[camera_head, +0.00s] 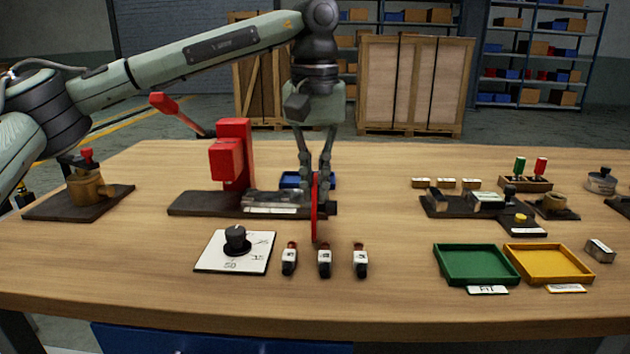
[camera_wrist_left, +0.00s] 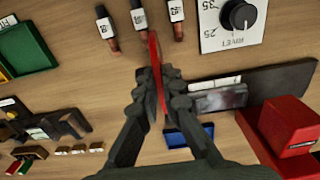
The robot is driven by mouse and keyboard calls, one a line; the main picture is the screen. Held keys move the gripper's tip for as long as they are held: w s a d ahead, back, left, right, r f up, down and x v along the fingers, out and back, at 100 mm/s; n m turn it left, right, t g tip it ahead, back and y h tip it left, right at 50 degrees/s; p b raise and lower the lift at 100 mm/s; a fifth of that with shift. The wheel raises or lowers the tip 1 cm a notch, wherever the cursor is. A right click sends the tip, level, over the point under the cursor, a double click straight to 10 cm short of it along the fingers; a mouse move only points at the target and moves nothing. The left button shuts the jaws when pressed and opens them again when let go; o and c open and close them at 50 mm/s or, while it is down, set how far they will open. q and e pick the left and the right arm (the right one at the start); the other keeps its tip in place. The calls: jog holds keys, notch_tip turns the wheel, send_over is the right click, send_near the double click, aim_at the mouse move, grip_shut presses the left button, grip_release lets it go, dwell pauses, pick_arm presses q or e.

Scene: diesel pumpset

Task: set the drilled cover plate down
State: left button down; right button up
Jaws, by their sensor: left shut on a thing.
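My left gripper (camera_head: 315,178) points down over the middle of the table. It is shut on a thin red plate, which I take to be the drilled cover plate (camera_head: 314,222). The plate is upright and seen nearly edge-on, so I cannot see any holes. In the left wrist view the red plate (camera_wrist_left: 153,48) stands between the fingers of the left gripper (camera_wrist_left: 160,75). Its lower edge is close to the tabletop; I cannot tell if it touches. My right gripper is not in view.
A red press (camera_head: 232,160) on a dark base stands just left of the gripper, with a blue tray (camera_head: 294,180) behind. A dial card (camera_head: 210,262) and several small labelled tools (camera_head: 324,262) lie in front. Green (camera_head: 475,281) and yellow (camera_head: 560,279) trays are at right. The table between is clear.

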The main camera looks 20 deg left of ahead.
pick_arm(q)
jog(key=shift+r, duration=0.1)
jog(key=c, duration=1.7)
grip_release()
jog(key=shift+f, duration=0.2)
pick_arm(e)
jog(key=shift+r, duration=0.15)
pick_arm(q)
jog(key=shift+r, duration=0.1)
notch_tip(320, 180, up, 12)
jog(key=p, duration=0.1)
jog(key=shift+s, duration=0.2)
jog(key=shift+o, duration=0.5)
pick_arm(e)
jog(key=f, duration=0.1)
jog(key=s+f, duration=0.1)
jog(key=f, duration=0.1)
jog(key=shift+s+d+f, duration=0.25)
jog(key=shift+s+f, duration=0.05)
